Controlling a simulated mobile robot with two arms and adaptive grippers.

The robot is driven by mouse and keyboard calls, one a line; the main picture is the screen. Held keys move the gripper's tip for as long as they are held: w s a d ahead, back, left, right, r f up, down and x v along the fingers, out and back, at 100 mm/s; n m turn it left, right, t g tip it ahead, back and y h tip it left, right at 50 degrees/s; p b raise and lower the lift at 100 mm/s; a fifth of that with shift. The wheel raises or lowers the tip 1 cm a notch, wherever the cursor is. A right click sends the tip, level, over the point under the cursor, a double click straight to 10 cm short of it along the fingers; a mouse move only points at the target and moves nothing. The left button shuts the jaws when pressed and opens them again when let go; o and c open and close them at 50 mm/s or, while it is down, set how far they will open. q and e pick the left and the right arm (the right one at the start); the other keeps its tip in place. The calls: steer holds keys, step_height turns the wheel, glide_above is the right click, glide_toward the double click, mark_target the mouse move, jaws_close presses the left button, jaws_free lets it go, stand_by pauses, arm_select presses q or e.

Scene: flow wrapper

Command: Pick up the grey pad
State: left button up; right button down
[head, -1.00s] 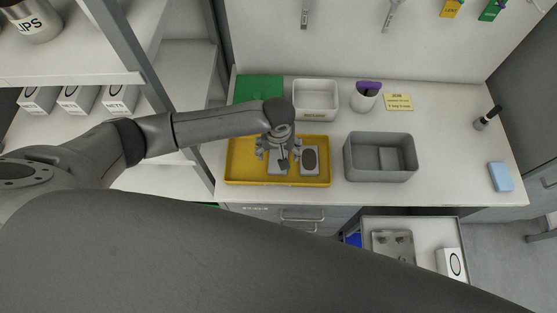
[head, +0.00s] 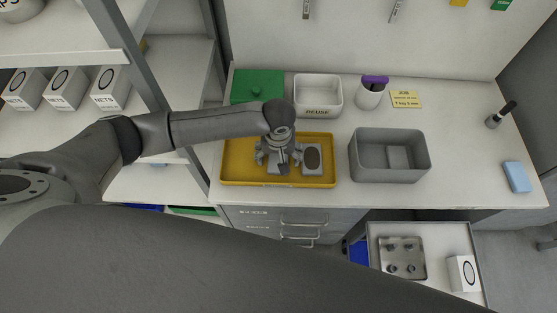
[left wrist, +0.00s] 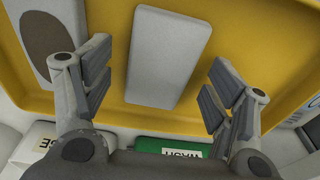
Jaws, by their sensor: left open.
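A plain light-grey rectangular pad (left wrist: 168,55) lies flat in the yellow tray (head: 232,173); the left wrist view shows most of it. In the head view my gripper partly hides this pad (head: 277,182). Beside it in the tray lies a second grey block with a dark oval (head: 312,158), also cut off at the corner of the left wrist view (left wrist: 43,35). My left gripper (head: 278,161) is open above the plain pad, its fingers spread wider than the pad and nothing between them in the left wrist view (left wrist: 158,90). My right gripper is not in view.
A grey bin (head: 360,172) with a grey block (head: 399,157) inside stands right of the tray. The counter's right part is mostly clear.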

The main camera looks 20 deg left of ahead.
mark_target(275, 169)
arm_select(q)
steer(key=shift+c, duration=0.7)
steer(key=c, duration=0.7)
steer(key=shift+r, duration=0.15)
steer(key=shift+r+p, duration=0.7)
steer(key=shift+p, duration=0.25)
steer(key=s+r+p, duration=0.1)
steer(key=r+p, duration=0.1)
steer(key=p, duration=0.1)
steer(key=s+r+p, duration=0.1)
steer(key=r+p, duration=0.1)
steer(key=p, duration=0.1)
steer(key=s+r+p, duration=0.1)
steer(key=r+p, duration=0.1)
steer(key=p, duration=0.1)
steer(key=shift+s+r, duration=0.15)
steer(key=shift+s, duration=0.1)
steer(key=s+r, duration=0.1)
steer(key=s, duration=0.2)
steer(key=s+r, duration=0.2)
steer(key=s, duration=0.2)
steer(key=s+r, duration=0.2)
steer(key=s, duration=0.1)
steer(key=shift+s+d, duration=0.1)
steer(key=shift+s, duration=0.2)
